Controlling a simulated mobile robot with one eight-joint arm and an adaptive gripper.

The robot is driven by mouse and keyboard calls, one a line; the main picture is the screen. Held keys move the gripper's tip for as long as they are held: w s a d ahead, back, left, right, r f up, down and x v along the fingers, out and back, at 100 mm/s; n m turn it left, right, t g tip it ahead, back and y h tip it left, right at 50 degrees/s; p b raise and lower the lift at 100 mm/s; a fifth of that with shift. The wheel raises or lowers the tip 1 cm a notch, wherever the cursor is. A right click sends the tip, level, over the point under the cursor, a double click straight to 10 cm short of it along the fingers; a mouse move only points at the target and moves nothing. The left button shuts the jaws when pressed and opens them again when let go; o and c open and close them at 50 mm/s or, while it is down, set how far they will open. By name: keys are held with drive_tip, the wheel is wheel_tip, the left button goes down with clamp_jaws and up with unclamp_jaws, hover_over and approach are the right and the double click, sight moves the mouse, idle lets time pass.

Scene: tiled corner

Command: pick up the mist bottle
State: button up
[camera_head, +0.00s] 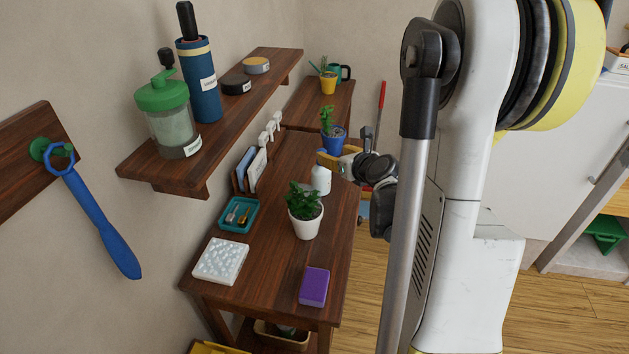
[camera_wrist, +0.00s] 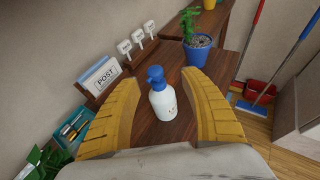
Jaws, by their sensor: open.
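The mist bottle (camera_wrist: 163,101) is a white bottle with a blue spray head. It stands upright on the dark wooden table (camera_wrist: 146,131). In the wrist view it stands between the two yellow fingers of my gripper (camera_wrist: 160,108), which are open with a gap on each side of it. In the head view the white body of the bottle (camera_head: 320,181) shows behind the potted plant, and its top is partly hidden by my gripper (camera_head: 331,160). My gripper reaches in from the right over the table.
A leafy plant in a white pot (camera_head: 305,222) stands in front of the bottle. A blue pot (camera_head: 334,139) with a plant stands behind it. A letter rack (camera_head: 248,170) and teal tray (camera_head: 238,215) lie left. A purple block (camera_head: 314,287) is near the front. A shelf (camera_head: 222,122) overhangs left.

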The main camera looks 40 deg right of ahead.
sight(322, 150)
drive_tip(key=shift+x, duration=1.1)
drive_tip(key=x, duration=0.1)
drive_tip(key=b+x, duration=0.1)
drive_tip(key=x, duration=0.1)
drive_tip(key=a+b+x, duration=0.1)
drive_tip(key=x, duration=0.1)
drive_tip(key=shift+f, duration=0.15)
clamp_jaws()
